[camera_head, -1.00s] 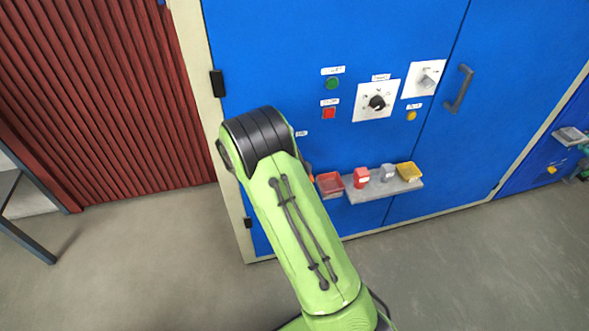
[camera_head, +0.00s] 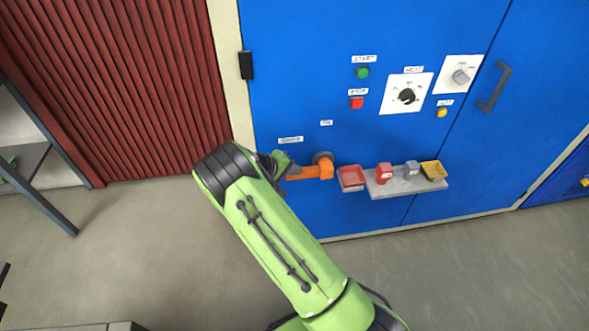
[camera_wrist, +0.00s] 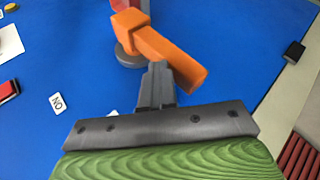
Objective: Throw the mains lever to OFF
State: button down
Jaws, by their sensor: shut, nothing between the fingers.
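The mains lever (camera_head: 308,172) is orange, on a round grey hub (camera_head: 322,157) on the blue cabinet door. Its handle points left from the hub, close to level, in the head view. A small ON label (camera_head: 326,122) is above the hub. My gripper (camera_head: 284,165) is at the handle's upper left, partly hidden by my wrist. In the wrist view my gripper (camera_wrist: 157,72) is shut and empty, its tips against or just short of the side of the lever (camera_wrist: 168,55). I cannot tell whether they touch. No OFF label is readable.
A shelf (camera_head: 405,187) with red and yellow bins and small blocks stands right of the lever. Above are a green button (camera_head: 363,73), a red button (camera_head: 357,103) and a dial (camera_head: 407,96). A red corrugated wall (camera_head: 110,90) is at left. The floor is open.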

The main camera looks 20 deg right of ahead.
jog(key=shift+s+a+f, duration=0.15)
jog(key=shift+a+f, duration=0.1)
jog(key=shift+f, duration=0.25)
notch_tip(320, 180, up, 6)
jog(key=p, duration=0.4)
jog(key=s+a+r+p, duration=0.1)
jog(key=a+r, duration=0.2)
jog(key=a, duration=0.5)
jog(key=shift+a+r, duration=0.2)
jog(key=shift+r, duration=0.1)
